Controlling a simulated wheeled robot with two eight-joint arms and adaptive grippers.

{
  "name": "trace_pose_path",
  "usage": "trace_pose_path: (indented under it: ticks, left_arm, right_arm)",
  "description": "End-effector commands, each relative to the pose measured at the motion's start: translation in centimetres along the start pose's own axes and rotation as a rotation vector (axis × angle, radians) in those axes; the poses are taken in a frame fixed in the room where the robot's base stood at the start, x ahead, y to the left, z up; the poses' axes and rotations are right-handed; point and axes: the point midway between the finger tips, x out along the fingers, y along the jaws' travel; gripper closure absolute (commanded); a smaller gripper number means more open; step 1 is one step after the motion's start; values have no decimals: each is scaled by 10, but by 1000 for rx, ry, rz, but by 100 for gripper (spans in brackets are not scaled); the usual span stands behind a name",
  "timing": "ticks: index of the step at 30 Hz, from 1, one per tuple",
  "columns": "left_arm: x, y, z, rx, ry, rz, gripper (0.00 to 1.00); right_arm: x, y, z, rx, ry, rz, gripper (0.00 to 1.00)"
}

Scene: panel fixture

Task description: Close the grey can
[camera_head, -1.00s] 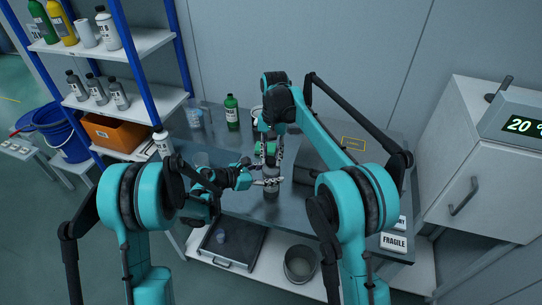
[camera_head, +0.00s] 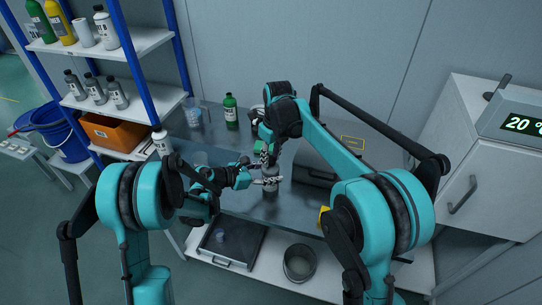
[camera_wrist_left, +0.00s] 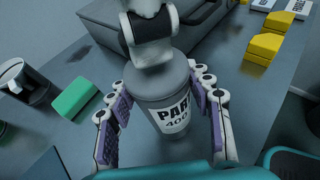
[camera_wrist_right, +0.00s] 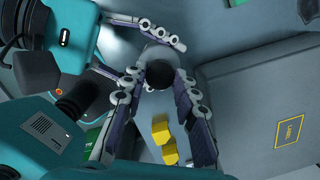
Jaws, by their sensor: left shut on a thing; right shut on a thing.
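The grey can (camera_head: 270,184) stands upright over the grey table in the head view. In the left wrist view the can (camera_wrist_left: 165,103) shows a white label. My left gripper (camera_head: 266,181) is shut around the can's body from the side, a finger on each side. My right gripper (camera_head: 267,157) comes down from above at the can's top. In the right wrist view a dark round cap (camera_wrist_right: 160,75) sits between the fingers of my right gripper (camera_wrist_right: 160,85), which is shut on it.
A green block (camera_wrist_left: 74,97) and a dark mug (camera_wrist_left: 28,85) are beside the can. Yellow blocks (camera_wrist_left: 262,46) lie at the table's right. A green bottle (camera_head: 231,112) stands behind. A grey case (camera_head: 318,165) is close right of the can.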

Motion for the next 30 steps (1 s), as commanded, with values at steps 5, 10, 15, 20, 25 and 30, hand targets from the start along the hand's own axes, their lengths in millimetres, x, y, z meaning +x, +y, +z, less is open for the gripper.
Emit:
trace_pose_path:
  ticks: [5,10,15,20,25,30]
  left_arm:
    - [0,0,0,0,1,0,100]
    - [0,0,0,1,1,0,100]
    - [0,0,0,1,1,0,100]
    - [0,0,0,1,1,0,100]
    - [0,0,0,1,1,0,100]
    - [0,0,0,1,1,0,100]
  right_arm:
    - [0,0,0,-2,1,1,47]
    - [0,0,0,-3,1,1,47]
    - [-2,0,0,-4,1,1,47]
    - [-22,0,0,-4,1,1,47]
    - [-58,0,0,-4,1,1,47]
    - [-92,0,0,-3,1,1,47]
